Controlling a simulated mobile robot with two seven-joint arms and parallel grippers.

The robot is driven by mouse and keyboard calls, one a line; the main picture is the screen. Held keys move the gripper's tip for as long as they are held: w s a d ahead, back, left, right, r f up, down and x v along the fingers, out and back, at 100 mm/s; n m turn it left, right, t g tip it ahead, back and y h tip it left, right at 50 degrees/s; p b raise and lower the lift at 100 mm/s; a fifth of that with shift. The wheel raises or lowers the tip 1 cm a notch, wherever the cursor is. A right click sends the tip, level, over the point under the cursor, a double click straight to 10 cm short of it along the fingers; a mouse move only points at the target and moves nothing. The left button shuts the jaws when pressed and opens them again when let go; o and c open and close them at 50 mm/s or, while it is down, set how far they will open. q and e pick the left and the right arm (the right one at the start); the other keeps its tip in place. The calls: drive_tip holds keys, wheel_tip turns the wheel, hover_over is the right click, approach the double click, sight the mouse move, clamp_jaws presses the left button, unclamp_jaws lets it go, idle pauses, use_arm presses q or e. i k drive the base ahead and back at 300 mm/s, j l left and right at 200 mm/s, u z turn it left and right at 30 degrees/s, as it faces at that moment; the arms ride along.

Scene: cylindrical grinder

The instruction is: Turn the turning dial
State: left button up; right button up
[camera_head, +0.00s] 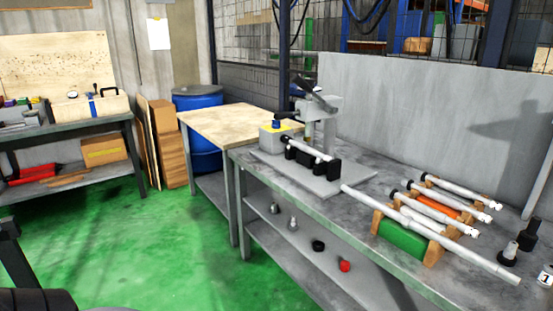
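The grinder (318,175) stands on the grey metal workbench (352,205), ahead and right of centre. A light rod (308,149) lies across black holders on the grinder's base plate. Dark parts at the lower left edge look like my own arm; I make out no fingertips there. Neither gripper shows.
Several rods lie on a wooden rack (432,250) with a green side, right of the grinder; one long rod (430,233) slants across the front. A wooden-topped table (228,122) adjoins the bench's left end. A blue barrel (200,100) stands behind. The green floor (150,240) in front is clear.

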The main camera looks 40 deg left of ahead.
sight(275, 124)
drive_tip(key=u, duration=1.25)
drive_tip(key=i+j+z, duration=0.1)
drive_tip(key=j, duration=0.3)
drive_tip(key=i+j+z, duration=0.15)
drive_tip(key=j, duration=0.25)
drive_tip(key=i+j+z, duration=0.1)
drive_tip(key=i+j, duration=0.15)
drive_tip(key=j, duration=0.15)
drive_tip(key=i+j+z, duration=0.1)
drive_tip(key=j, duration=0.35)
drive_tip(key=i+j+z, duration=0.1)
drive_tip(key=j, duration=0.35)
drive_tip(key=i, duration=0.05)
